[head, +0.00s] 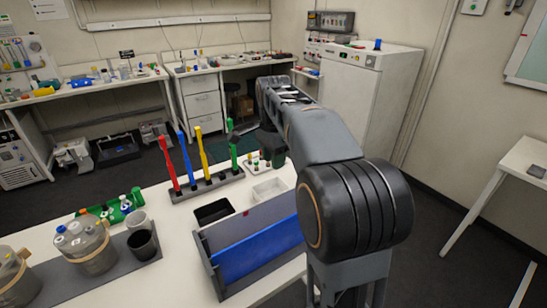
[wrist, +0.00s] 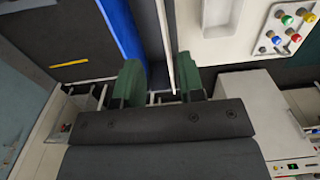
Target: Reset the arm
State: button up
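My gripper (wrist: 158,75) shows in the wrist view with its two green fingers apart and nothing held between them. In the head view, my arm reaches from the lower right over the table and away from me. The dark green gripper (head: 262,151) hangs at its far end, partly hidden by the arm, near the back edge of the table. It is above or beside the small rack of coloured caps (head: 255,164); the exact height cannot be told.
The table (head: 185,235) holds a rack with red, blue, yellow and green tools (head: 207,186), a white tray (head: 270,189), a black tray (head: 213,211), a blue-panelled holder (head: 255,250) and brown-tinted jars (head: 85,246). Dark floor (head: 440,200) is free at right. A white cabinet (head: 358,100) stands behind.

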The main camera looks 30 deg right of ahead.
dwell(0.4)
jog(key=s+a+f+n+t, duration=0.2)
jog(key=s+a+f+n, duration=0.2)
jog(key=s+n, duration=0.4)
jog(key=s+a+f+n+t, duration=0.2)
jog(key=s+a+f+n, duration=0.3)
jog(key=s+n, duration=0.3)
jog(key=shift+f+n, duration=0.3)
jog(key=shift+f, duration=0.5)
